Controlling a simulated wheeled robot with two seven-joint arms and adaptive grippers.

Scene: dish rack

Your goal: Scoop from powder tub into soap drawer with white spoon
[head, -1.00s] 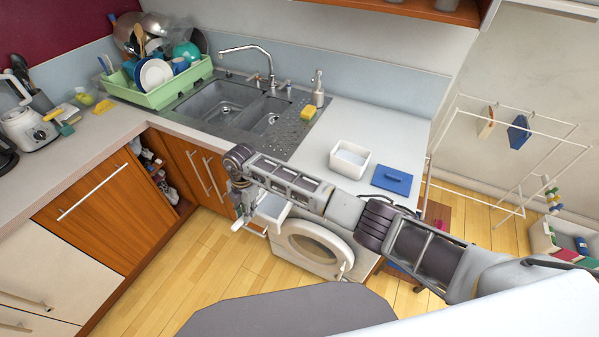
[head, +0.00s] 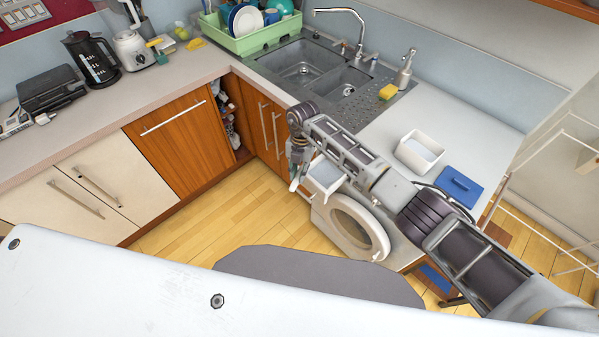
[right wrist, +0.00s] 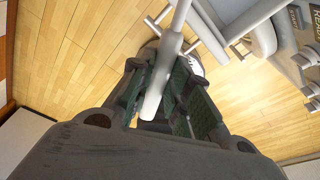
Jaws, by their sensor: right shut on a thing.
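The powder tub (head: 403,154) is a white open box with pale powder inside, standing on the counter above the washing machine. The soap drawer (head: 325,177) is pulled out from the machine's front, partly behind my right arm. My right gripper (head: 296,172) points down just left of the drawer, in front of the machine. It is shut on the white spoon (head: 294,185), which shows small in the head view. In the right wrist view the spoon's white handle (right wrist: 160,78) lies between the green finger pads. I cannot tell whether the spoon carries powder. My left gripper is not in view.
A blue lid (head: 460,187) lies right of the tub. The washing machine (head: 352,228) has a round door. A yellow sponge (head: 388,92) and soap dispenser (head: 405,68) stand by the sink (head: 306,62). A drying rack (head: 545,205) stands at right. The floor left of the machine is clear.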

